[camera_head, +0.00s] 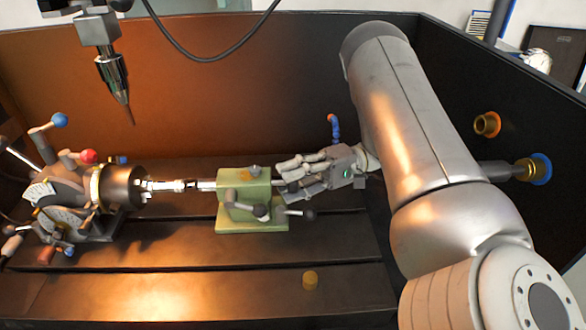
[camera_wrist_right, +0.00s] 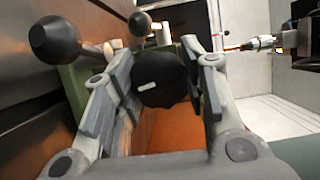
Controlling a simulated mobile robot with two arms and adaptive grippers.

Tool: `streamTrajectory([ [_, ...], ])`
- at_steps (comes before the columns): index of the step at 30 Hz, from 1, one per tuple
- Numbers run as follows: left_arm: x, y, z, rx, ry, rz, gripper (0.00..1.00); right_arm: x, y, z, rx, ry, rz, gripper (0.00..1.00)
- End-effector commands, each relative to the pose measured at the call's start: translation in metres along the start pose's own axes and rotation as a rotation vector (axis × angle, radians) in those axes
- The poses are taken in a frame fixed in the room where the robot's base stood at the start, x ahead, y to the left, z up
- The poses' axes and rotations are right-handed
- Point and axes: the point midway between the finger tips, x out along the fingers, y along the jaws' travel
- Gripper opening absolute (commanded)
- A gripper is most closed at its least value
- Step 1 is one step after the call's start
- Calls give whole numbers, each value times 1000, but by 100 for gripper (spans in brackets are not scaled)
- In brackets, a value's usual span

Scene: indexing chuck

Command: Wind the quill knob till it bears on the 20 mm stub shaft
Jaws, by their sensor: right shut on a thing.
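The 20 mm stub shaft (camera_head: 162,185) is a bright bar reaching right from the dark chuck (camera_head: 122,187) in the head view. The green tailstock (camera_head: 246,205) stands to its right, and its bright quill (camera_head: 206,184) points left at the shaft. At this size I cannot tell whether quill and shaft touch. My right gripper (camera_head: 285,176) is at the tailstock's right end. The right wrist view shows its fingers shut on the black quill knob (camera_wrist_right: 162,80), one on each side. The knob is hidden in the head view. My left gripper is not in view.
A spindle with a pointed tool (camera_head: 112,72) hangs at upper left. Ball-ended levers (camera_head: 60,121) crowd the indexing head. A tailstock lever ball (camera_head: 309,215) sits just below my right gripper; a blue hose (camera_head: 335,128) stands behind it.

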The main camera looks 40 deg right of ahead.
Motion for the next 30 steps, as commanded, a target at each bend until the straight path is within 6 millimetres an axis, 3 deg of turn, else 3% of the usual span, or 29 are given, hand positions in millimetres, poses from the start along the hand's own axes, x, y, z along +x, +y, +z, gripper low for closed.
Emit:
streamTrajectory([
  [13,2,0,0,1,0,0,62,-1,4,2,20,-2,5,15],
  [14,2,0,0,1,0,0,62,-1,4,2,20,-2,5,41],
  [16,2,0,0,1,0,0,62,-1,4,2,19,-1,5,49],
  [26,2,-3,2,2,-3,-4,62,0,0,1,13,0,-1,49],
  [30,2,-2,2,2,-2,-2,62,0,-11,0,9,0,-2,49],
])
